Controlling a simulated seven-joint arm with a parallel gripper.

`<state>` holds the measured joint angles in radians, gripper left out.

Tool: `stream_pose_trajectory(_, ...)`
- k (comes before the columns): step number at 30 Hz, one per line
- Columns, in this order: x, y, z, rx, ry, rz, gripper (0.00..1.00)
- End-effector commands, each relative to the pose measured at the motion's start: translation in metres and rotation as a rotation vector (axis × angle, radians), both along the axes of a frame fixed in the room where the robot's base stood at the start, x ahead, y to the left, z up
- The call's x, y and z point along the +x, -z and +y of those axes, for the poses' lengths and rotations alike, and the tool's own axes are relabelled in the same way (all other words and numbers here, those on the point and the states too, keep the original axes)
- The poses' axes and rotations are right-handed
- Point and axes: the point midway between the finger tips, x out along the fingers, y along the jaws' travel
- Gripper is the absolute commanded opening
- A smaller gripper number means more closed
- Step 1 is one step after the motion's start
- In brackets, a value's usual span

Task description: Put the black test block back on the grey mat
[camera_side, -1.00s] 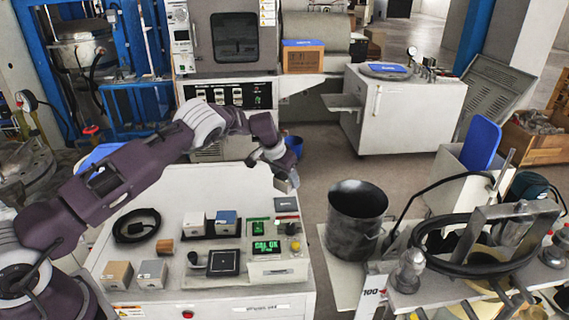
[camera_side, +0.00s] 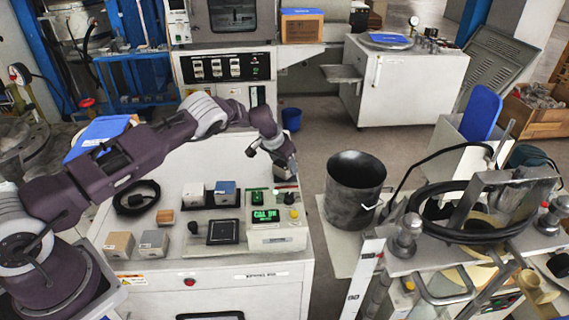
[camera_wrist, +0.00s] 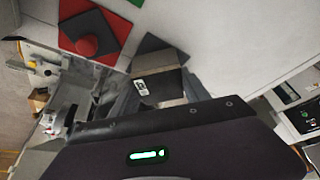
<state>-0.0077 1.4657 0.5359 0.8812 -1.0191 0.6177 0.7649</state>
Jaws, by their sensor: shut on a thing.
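My gripper (camera_side: 283,168) is over the back right corner of the white cabinet top. In the wrist view my gripper (camera_wrist: 150,95) is shut on the black test block (camera_wrist: 168,84), which has a paler side and a small white label. A dark grey mat (camera_wrist: 152,43) shows just past the block in the wrist view. The block appears above or close to this mat; whether it touches is not clear. In the side view my gripper mostly hides the block and the mat.
In the side view a meter with a green display (camera_side: 266,217) stands close in front of my gripper.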

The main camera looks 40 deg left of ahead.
Motion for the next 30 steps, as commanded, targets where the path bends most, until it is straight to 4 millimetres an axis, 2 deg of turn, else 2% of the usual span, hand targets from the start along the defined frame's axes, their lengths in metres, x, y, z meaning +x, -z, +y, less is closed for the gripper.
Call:
stream_pose_trajectory(27, -0.0005, 0.0049, -0.0006, 0.000, -0.001, -0.001, 0.00)
stream_pose_trajectory(28, -0.0005, 0.0050, -0.0006, 0.000, -0.001, -0.001, 0.56)
stream_pose_trajectory(30, -0.0005, 0.0049, -0.0006, 0.000, -0.001, -0.001, 0.70)
